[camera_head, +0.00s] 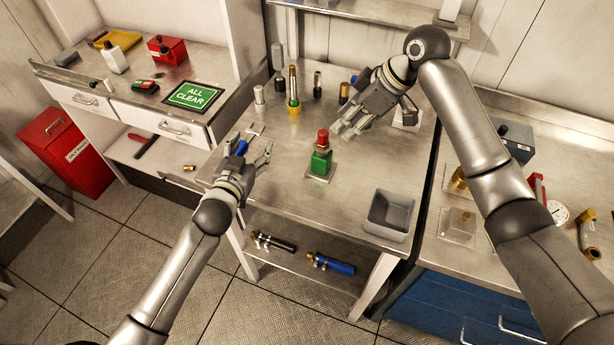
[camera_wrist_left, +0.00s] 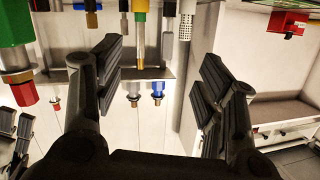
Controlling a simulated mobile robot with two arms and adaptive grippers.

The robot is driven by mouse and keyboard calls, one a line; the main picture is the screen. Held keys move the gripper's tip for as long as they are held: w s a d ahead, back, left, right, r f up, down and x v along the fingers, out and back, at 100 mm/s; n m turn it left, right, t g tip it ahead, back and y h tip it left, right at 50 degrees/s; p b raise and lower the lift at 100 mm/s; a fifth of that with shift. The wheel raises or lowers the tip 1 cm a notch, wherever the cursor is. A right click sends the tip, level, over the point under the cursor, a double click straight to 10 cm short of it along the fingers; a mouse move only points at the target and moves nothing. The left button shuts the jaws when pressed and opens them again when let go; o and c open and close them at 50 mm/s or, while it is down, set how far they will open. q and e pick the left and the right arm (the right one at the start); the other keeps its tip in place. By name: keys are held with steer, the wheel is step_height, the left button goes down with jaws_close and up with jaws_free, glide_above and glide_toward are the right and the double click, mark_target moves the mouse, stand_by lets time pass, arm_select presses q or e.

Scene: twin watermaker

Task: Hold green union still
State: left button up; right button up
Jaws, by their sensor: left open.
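The green union (camera_head: 321,162) is a green block with a red top, upright on a small plate (camera_head: 319,178) in the middle of the steel table. In the left wrist view, which is upside down, the union (camera_wrist_left: 14,36) is at the left edge, outside my jaws. My left gripper (camera_head: 255,152) is open and empty at the table's left edge, left of the union and apart from it. Its spread fingers also show in the left wrist view (camera_wrist_left: 160,85). My right gripper (camera_head: 376,126) is above the table, right of and behind the union, not touching it; its fingers look spread and empty.
A tall green-and-brass fitting (camera_head: 294,92) and several cylinders stand at the back. A grey bin (camera_head: 390,216) is at the front right. Two cylinders lie on the shelf below. The table front is clear.

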mark_target(319, 163)
arm_select(q)
steer(key=s+d+g, duration=0.1)
steer(key=s+d, duration=0.1)
steer(key=d, duration=0.2)
steer(key=s+d+g+h, duration=0.1)
steer(key=s+d, duration=0.2)
steer(key=d, duration=0.2)
steer(key=s+d+g+h, duration=0.1)
steer(key=s+d, duration=0.1)
steer(key=d, duration=0.3)
steer(key=shift+s+d+f, duration=0.1)
steer(key=shift+s+f, duration=0.05)
steer(key=shift+f, duration=0.05)
steer(key=x, duration=1)
steer(key=shift+w+d, duration=0.15)
steer(key=shift+w, duration=0.1)
steer(key=shift+c, duration=0.5)
steer(key=c, duration=1.3)
steer(key=o, duration=1.2)
steer(key=shift+o, duration=0.2)
steer(key=c, duration=1.2)
